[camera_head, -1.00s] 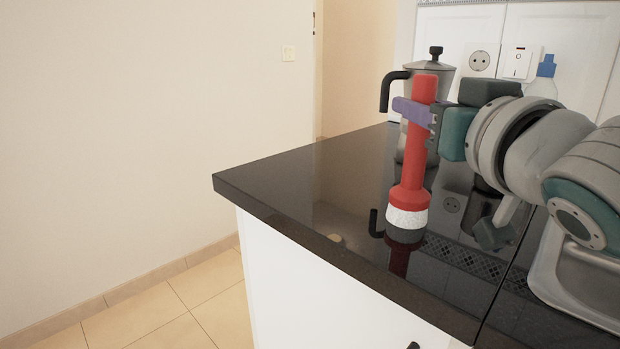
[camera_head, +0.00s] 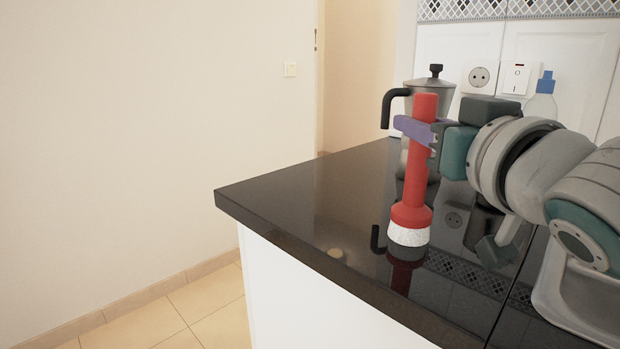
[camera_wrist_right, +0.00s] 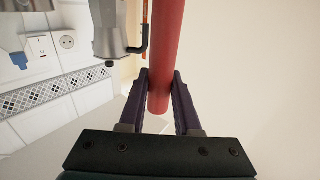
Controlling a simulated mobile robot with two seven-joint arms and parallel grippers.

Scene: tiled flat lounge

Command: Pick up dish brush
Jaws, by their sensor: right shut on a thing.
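The dish brush (camera_head: 424,160) has a red handle that widens near the bottom and white bristles facing down. It stands upright over the dark worktop (camera_head: 300,195). I cannot tell whether the bristles touch the worktop. My right gripper (camera_head: 413,130) reaches in from the right, with its purple fingers closed around the upper handle. In the right wrist view the red handle (camera_wrist_right: 166,50) runs between the two fingertips (camera_wrist_right: 161,85). My left gripper is not in view.
A metal moka pot (camera_head: 437,90) with a black handle stands just behind the brush. A bottle with a blue cap (camera_head: 545,85) stands by the wall sockets. The worktop's left part is clear.

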